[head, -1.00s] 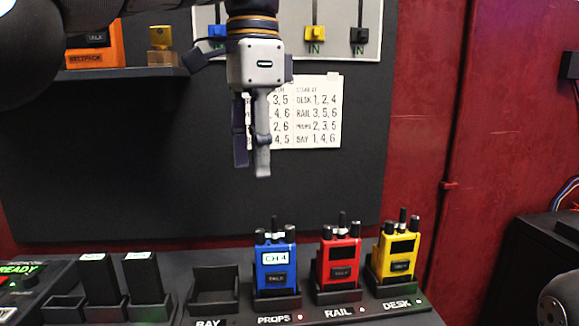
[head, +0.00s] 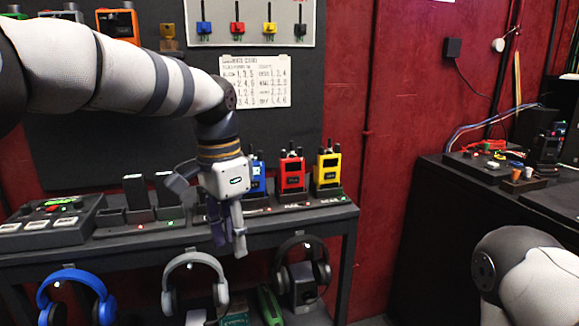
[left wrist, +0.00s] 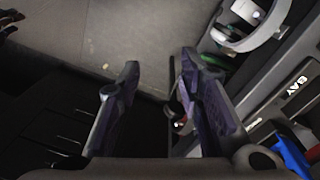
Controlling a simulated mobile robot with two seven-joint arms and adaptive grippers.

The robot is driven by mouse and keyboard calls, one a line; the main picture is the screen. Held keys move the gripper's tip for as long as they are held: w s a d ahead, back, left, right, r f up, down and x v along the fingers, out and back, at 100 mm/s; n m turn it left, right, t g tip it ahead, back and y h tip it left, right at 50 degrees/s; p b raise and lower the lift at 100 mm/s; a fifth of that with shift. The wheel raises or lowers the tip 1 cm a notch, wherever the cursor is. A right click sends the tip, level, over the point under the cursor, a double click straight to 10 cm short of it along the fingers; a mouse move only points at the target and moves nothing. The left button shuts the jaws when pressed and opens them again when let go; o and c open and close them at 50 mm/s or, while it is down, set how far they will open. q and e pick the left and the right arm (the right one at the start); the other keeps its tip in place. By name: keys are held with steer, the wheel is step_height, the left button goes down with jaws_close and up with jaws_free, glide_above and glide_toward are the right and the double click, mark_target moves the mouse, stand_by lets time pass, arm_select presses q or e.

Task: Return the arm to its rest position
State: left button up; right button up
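My left arm (head: 120,80) comes in from the left in the head view, with its hand pointing down. My left gripper (head: 229,240) hangs in front of the charging shelf, near the left side of the blue radio (head: 257,180). In the left wrist view its two dark fingers (left wrist: 160,85) stand apart with nothing between them, so it is open and empty. The red radio (head: 292,172) and the yellow radio (head: 328,170) stand upright in their docks to the right. Part of my right arm (head: 525,275) shows at the lower right; its gripper is out of view.
Blue headphones (head: 68,278), white headphones (head: 195,262) and black headphones (head: 303,250) hang below the shelf's front edge. A cue sheet (head: 262,82) is on the dark board. A black bench (head: 440,210) stands at right. Floor space lies between shelf and bench.

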arm_select(q)
steer(key=s+a+f+n, duration=0.15)
steer(key=s+f, duration=0.35)
steer(key=f, duration=0.5)
steer(key=s+f+n+g+h, duration=0.1)
steer(key=s+f+n, duration=0.1)
steer(key=s+f, duration=0.5)
steer(key=s+a+f+n, duration=0.1)
steer(key=s+f, duration=0.2)
steer(key=f, duration=0.9)
steer(key=s+a+f+n, duration=0.1)
steer(key=s+a+n, duration=0.1)
steer(key=s, duration=0.6)
steer(key=s+a+f+n+y, duration=0.1)
steer(key=s+a, duration=0.3)
steer(key=s, duration=0.4)
steer(key=s+a+f+n, duration=0.2)
steer(key=s+a+n, duration=0.1)
steer(key=s, duration=0.5)
steer(key=shift+s+a+f+y, duration=0.3)
steer(key=shift+s+a+f, duration=0.1)
steer(key=shift+a, duration=0.15)
steer(key=shift+w, duration=0.15)
